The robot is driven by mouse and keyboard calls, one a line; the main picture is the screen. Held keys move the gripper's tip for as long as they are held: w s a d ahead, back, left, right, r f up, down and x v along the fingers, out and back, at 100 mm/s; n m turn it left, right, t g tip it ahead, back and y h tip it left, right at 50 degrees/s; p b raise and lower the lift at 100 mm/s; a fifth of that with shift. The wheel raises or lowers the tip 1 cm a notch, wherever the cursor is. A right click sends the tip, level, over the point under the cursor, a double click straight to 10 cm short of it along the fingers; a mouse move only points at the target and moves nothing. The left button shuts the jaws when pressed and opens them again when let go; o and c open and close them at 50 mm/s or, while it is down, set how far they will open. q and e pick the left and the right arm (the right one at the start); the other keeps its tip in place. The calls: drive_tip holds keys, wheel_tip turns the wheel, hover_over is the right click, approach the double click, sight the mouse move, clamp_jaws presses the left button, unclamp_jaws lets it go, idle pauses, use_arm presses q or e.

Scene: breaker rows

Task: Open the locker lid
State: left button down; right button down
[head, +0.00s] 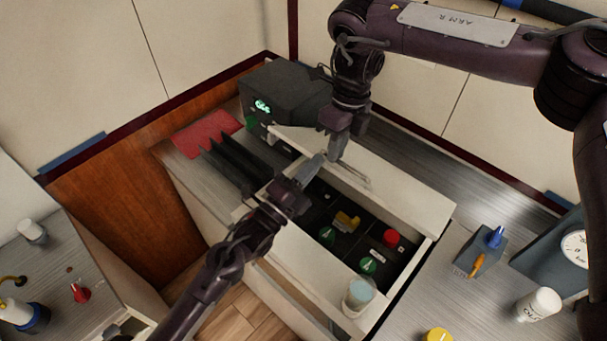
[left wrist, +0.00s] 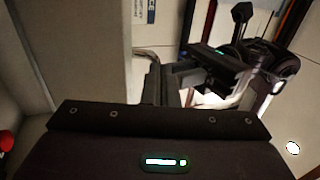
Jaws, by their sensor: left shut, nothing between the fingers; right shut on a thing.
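The locker's pale lid (head: 405,190) stands raised along the back of the locker, with a grey bar handle on its face. The compartment is exposed below it. My right gripper (head: 336,152) is shut at the lid, apparently on its handle; the exact contact is too small to see. My left gripper (head: 315,163) is shut and empty, over the locker opening just left of the right gripper. Inside the compartment are a yellow handle (head: 347,220), a red button (head: 391,238) and green knobs (head: 368,265). The left arm hides part of the opening.
A dark box with a green display (head: 285,93) stands behind left, near a red mat (head: 205,133) and black upright fins (head: 240,165). A clear cup (head: 358,295) is at the front corner. A blue-and-orange switch box (head: 480,252) and white bottle (head: 540,304) stand right.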

drive_tip(key=shift+w+d+f, duration=0.15)
drive_tip(key=shift+d, duration=0.15)
